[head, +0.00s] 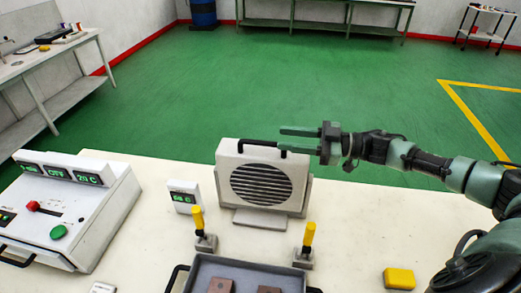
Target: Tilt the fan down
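The fan (262,184) is a cream box with a round dark grille, standing on a small foot on the white table. It has a black handle (258,143) on its top edge. My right gripper (284,139) comes in from the right at the top right corner of the fan. Its two green fingers are apart and point left, close to the right end of the handle. I cannot tell whether they touch it. My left gripper is not in view.
A control box (110,205) with green displays stands at the left. A small display (184,197) is beside the fan. Two yellow-handled clamps (197,220) (309,234) stand in front, by a grey tray (205,269) with brown blocks. A yellow block (398,278) lies front right.

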